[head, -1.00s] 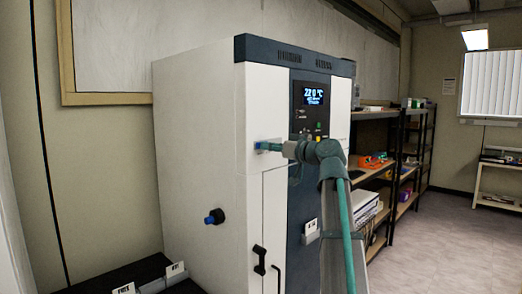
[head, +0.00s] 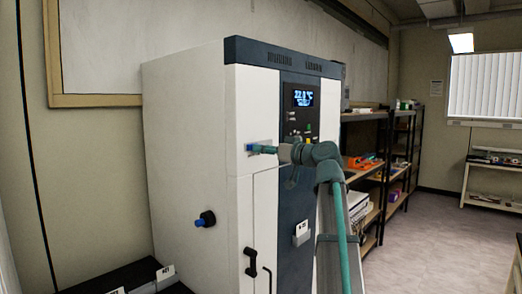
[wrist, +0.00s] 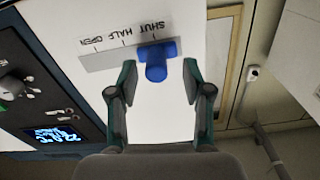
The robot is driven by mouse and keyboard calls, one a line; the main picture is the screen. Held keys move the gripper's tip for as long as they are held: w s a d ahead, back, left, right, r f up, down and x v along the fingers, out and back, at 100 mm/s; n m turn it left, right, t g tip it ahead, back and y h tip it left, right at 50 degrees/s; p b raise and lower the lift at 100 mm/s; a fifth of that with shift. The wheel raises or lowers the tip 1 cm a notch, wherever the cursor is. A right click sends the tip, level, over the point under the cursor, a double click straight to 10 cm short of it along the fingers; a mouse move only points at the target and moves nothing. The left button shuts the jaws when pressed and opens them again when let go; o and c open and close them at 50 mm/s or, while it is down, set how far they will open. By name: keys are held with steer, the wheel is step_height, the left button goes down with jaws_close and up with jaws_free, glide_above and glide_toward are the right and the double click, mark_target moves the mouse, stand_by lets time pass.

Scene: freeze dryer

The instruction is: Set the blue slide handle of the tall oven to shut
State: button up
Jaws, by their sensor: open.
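The tall oven (head: 190,150) is a white cabinet with a dark front strip and a lit display. Its blue slide handle (wrist: 157,60) sits on a grey scale plate (wrist: 105,56) marked OPEN, HALF and SHUT, upside down in the wrist view. The handle is at the SHUT end, covering that end of the plate. My gripper (wrist: 158,78) is open, with one finger on each side of the handle and a visible gap to both. In the head view the handle (head: 251,147) shows as a small blue patch just beyond my gripper's fingertips (head: 262,149).
A dark knob with a blue end (head: 206,218) sticks out of the oven's side. Black door handles (head: 251,262) are below the slide. A dark bench (head: 130,278) with labels stands at lower left. Shelves (head: 372,168) stand beyond the oven; the floor at right is clear.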

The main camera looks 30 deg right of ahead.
steer(key=v, duration=0.9)
steer(key=shift+s, duration=0.4)
steer(key=shift+d, duration=0.1)
